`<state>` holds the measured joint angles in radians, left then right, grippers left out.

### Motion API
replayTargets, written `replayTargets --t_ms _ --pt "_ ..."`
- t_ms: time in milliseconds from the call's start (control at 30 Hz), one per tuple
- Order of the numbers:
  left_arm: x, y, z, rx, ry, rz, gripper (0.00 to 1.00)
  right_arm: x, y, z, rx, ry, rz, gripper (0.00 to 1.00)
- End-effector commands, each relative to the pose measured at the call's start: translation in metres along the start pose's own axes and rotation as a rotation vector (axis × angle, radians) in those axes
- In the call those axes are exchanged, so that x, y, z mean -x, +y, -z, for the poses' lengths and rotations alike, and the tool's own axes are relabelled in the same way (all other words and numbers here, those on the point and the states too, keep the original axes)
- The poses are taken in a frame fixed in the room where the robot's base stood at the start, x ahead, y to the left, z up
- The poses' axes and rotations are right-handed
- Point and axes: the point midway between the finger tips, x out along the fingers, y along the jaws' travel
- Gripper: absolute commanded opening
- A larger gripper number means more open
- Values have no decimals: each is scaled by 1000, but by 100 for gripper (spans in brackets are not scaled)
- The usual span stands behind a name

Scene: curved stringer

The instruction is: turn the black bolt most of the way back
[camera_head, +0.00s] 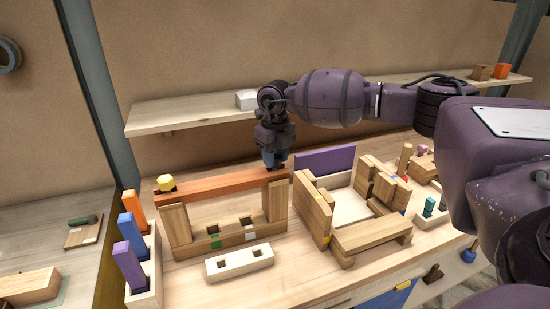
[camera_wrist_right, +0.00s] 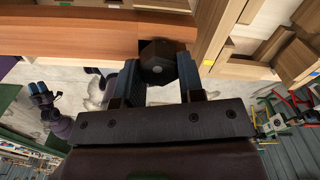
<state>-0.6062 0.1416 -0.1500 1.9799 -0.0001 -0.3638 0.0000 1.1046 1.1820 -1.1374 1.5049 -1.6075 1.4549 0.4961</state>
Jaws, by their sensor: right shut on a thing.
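The black bolt (camera_wrist_right: 159,62) has a dark six-sided head and sits between the fingers of my right gripper in the right wrist view. My right gripper (camera_head: 272,160) is shut on it, pointing down at the right end of the reddish-brown beam (camera_head: 222,183). In the head view the fingers hide the bolt. The beam lies across two wooden uprights. A yellow bolt (camera_head: 167,183) stands at the beam's left end. What looks like my left gripper (camera_wrist_right: 42,92) shows small at the left of the right wrist view; its jaws are unclear.
A wooden frame (camera_head: 318,209) with a purple board (camera_head: 325,161) stands close to the right of the beam. A holder (camera_head: 147,270) with orange, blue and purple blocks stands at left. A pale block with holes (camera_head: 239,263) lies in front. A shelf (camera_head: 190,111) runs behind.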

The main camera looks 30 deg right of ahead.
Motion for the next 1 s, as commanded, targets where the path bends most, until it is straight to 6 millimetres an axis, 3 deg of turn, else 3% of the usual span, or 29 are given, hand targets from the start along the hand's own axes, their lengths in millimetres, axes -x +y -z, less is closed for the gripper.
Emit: replayTargets --t_ms 333,367,533,833,1000 --pt "0 0 -1 0 -1 0 43 2 0 -1 64 -4 0 7" --pt "0 0 -1 -1 -1 0 43 2 0 -1 64 -4 0 40" --pt "-1 -1 0 -2 -1 0 43 1 0 0 63 -2 0 65" --pt "0 0 -1 -1 0 0 43 2 0 0 62 -1 0 65" --pt "0 0 -1 0 0 0 43 17 -1 0 61 -3 0 65"
